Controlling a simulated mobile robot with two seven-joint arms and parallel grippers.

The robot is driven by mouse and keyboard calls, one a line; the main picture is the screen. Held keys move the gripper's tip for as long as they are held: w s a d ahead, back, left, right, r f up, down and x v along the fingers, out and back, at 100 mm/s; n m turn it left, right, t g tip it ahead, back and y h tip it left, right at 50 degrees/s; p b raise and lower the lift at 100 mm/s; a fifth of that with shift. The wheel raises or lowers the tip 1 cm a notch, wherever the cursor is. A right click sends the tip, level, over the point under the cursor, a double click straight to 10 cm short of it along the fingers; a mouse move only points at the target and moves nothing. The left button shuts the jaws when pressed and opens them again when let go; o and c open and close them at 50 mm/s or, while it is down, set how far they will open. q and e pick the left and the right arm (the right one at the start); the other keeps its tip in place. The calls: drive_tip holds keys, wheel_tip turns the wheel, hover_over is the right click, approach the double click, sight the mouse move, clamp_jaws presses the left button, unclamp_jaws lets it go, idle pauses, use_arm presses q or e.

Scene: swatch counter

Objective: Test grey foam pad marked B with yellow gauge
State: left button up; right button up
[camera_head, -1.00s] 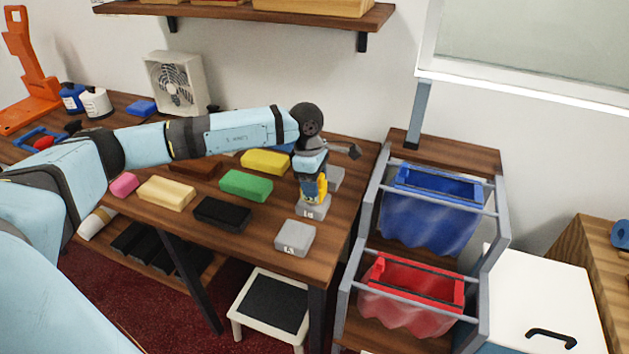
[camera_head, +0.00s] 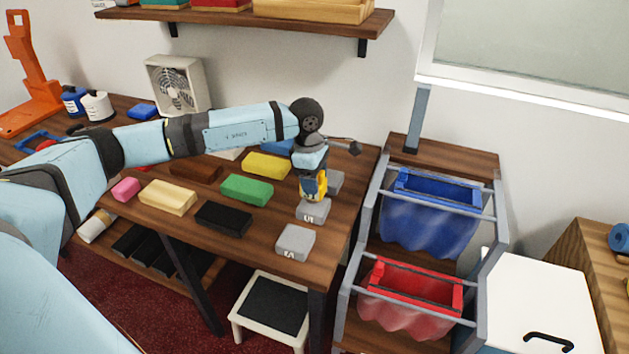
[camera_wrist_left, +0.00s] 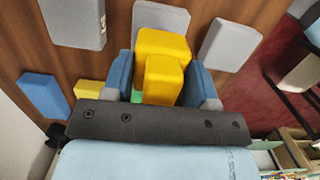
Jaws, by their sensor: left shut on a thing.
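My left gripper (camera_head: 313,185) is shut on the yellow gauge (camera_head: 321,184), which also shows between the fingers in the left wrist view (camera_wrist_left: 163,55). The gauge hangs upright just above the middle grey foam pad (camera_head: 313,212); whether it still touches is hard to tell. That pad is partly hidden behind the gauge in the left wrist view (camera_wrist_left: 162,17). Another grey pad (camera_head: 295,242) lies nearer the table's front edge. A third grey pad (camera_head: 335,180) is behind, partly covered by the gripper. The pads' letters are too small to read surely. My right gripper is out of view.
A green block (camera_head: 247,189), black block (camera_head: 223,217), cream block (camera_head: 167,196) and yellow block (camera_head: 266,165) lie left of the pads on the wooden table. A rack with a blue bin (camera_head: 430,215) and a red bin (camera_head: 412,300) stands to the right.

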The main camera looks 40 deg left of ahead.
use_arm(q)
drive_tip(key=shift+r+p, duration=0.65)
drive_tip(key=shift+r, duration=0.95)
drive_tip(key=shift+r+p, duration=0.3)
drive_tip(key=shift+r, duration=0.35)
